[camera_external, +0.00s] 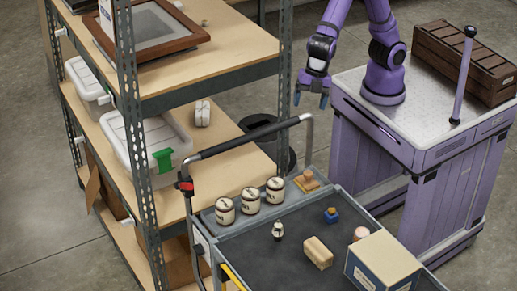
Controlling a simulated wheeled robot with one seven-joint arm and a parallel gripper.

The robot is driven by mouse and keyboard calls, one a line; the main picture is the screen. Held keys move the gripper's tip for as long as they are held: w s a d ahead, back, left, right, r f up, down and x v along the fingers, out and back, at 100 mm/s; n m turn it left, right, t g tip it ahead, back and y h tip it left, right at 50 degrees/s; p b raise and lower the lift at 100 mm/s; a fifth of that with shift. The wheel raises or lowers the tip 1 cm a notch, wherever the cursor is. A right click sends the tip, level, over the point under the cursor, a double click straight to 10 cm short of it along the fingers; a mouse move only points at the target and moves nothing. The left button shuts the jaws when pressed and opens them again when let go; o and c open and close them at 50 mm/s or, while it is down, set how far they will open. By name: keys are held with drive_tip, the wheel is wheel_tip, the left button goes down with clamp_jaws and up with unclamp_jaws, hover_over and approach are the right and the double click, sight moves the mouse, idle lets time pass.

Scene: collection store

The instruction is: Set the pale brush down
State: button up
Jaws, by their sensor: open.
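My gripper (311,93) hangs over the floor between the shelf rack and my purple base, fingers pointing down. Its fingers are apart and nothing shows between them. I cannot tell for sure which thing is the pale brush. A pale tan block (318,252) lies on the cart's dark top, in front of the gripper and well apart from it. A small off-white item (202,113) sits on the middle shelf board. Both are too small to make out as a brush.
The grey cart (245,229) carries several labelled jars (249,200), a wooden piece on a small tray (307,181), a blue bottle (331,215) and a cardboard box (383,264). A black bin (265,137) stands behind its handle. The rack (225,62) holds lidded tubs (145,139).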

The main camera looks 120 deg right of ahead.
drive_tip(key=s+d+r+m+t+h, duration=0.1)
drive_tip(key=s+d+r+m, duration=0.3)
drive_tip(key=s+d, duration=0.45)
drive_tip(key=s+d+r+m, duration=0.2)
drive_tip(key=s+d+r, duration=0.45)
drive_tip(key=s, duration=0.25)
drive_tip(key=s+d+m, duration=0.2)
drive_tip(key=s, duration=0.4)
drive_tip(key=s+d+f+m+t, duration=0.1)
drive_tip(key=s+d+m, duration=0.1)
drive_tip(key=s, duration=0.4)
drive_tip(key=s+d+f+m, duration=0.1)
drive_tip(key=s+d+m, duration=0.1)
drive_tip(key=s+d, duration=0.2)
drive_tip(key=shift+s+d+f+m, duration=0.15)
drive_tip(key=shift+s+f+m, duration=0.15)
drive_tip(key=shift+s, duration=0.7)
